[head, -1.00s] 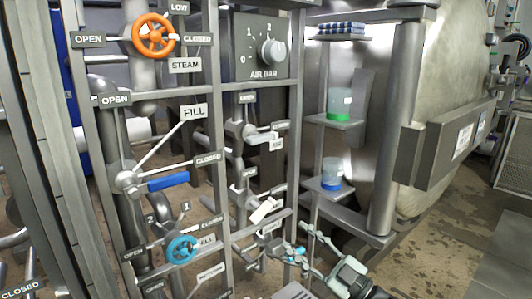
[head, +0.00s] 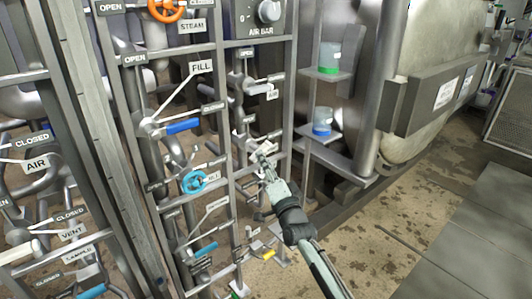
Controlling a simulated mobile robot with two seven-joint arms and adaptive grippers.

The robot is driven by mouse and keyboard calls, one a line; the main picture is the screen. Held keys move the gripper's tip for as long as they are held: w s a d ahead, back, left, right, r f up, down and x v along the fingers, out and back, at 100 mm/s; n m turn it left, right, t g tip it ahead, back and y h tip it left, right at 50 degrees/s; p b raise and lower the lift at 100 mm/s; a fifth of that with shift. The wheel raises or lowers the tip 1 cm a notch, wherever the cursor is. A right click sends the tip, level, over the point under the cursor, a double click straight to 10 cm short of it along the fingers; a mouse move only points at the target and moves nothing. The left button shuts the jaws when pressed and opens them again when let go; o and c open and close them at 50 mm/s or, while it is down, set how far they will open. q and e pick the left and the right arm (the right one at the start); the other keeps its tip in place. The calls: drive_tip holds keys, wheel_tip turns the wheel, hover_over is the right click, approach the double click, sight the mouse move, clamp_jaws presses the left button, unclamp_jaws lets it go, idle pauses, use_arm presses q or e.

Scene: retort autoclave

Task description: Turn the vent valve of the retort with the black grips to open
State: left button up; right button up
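My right gripper (head: 266,158) reaches in from the lower right to the middle pipe column. Its tips are at or just in front of a small white-handled lever (head: 243,145). Contact and finger opening are too small to make out. The tag beside that lever is partly hidden and unreadable. Black grips cannot be made out on any retort. My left gripper is not in view.
The front frame carries the orange STEAM wheel (head: 166,8), blue FILL lever (head: 182,126) and light-blue wheel (head: 194,182). Open floor (head: 420,225) lies at right.

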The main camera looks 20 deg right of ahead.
drive_tip(key=w, duration=0.2)
drive_tip(key=w+r, duration=0.1)
drive_tip(key=w, duration=0.2)
drive_tip(key=shift+s, duration=0.1)
clamp_jaws()
